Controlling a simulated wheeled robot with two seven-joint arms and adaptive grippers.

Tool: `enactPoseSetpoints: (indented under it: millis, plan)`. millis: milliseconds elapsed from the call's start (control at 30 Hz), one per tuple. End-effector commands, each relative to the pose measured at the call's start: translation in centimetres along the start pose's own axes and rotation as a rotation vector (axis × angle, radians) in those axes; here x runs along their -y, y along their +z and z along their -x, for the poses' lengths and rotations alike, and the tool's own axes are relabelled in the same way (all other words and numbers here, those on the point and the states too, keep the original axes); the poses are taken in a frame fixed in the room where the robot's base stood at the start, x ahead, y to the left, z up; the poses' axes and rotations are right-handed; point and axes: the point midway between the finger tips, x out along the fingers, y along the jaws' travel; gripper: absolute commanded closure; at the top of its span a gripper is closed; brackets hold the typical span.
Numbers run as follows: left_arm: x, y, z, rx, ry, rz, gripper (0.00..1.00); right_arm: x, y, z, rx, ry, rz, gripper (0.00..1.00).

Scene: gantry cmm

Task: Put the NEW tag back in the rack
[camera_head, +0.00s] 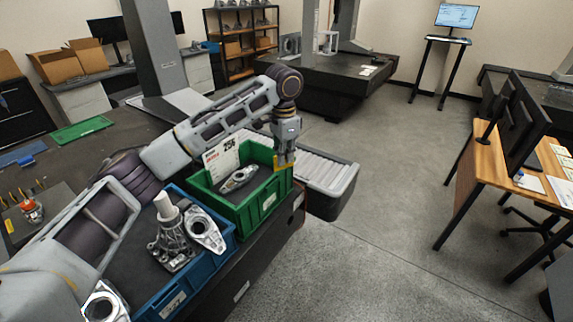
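My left gripper (284,161) points down at the right end wall of the green crate (252,217). A small yellow piece shows at its fingertips. I cannot tell if this is the NEW tag or part of the fingers, or whether the fingers are open or shut. No lettering reading NEW is legible. A small holder with thin yellow pieces (18,197) stands at the far left of the dark table; I cannot tell if it is the rack. My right gripper is out of view.
The green crate holds a metal part (239,179) and a white card marked 256 (221,160). A blue crate (187,277) with metal parts stands in front of it. A roller conveyor (318,170) lies behind. A green tray (82,131) lies farther left.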

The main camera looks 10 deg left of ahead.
Motion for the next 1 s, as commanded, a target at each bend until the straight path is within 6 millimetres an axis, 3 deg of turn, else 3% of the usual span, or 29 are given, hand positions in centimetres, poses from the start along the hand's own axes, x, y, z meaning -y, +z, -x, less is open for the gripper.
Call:
enactPoseSetpoints:
  millis: [167, 400, 1000]
  plan:
    - [1.9, -0.1, -0.8, 0.002, 0.012, 0.242, 1.0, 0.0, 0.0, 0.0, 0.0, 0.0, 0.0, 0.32]
    - [3.7, 0.9, -4.6, 0.013, 0.028, 0.522, 1.0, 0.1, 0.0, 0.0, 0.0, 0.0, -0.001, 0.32]
    - [3.3, 5.2, -16.0, 0.029, 0.033, 0.76, 1.0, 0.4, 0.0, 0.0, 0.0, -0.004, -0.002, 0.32]
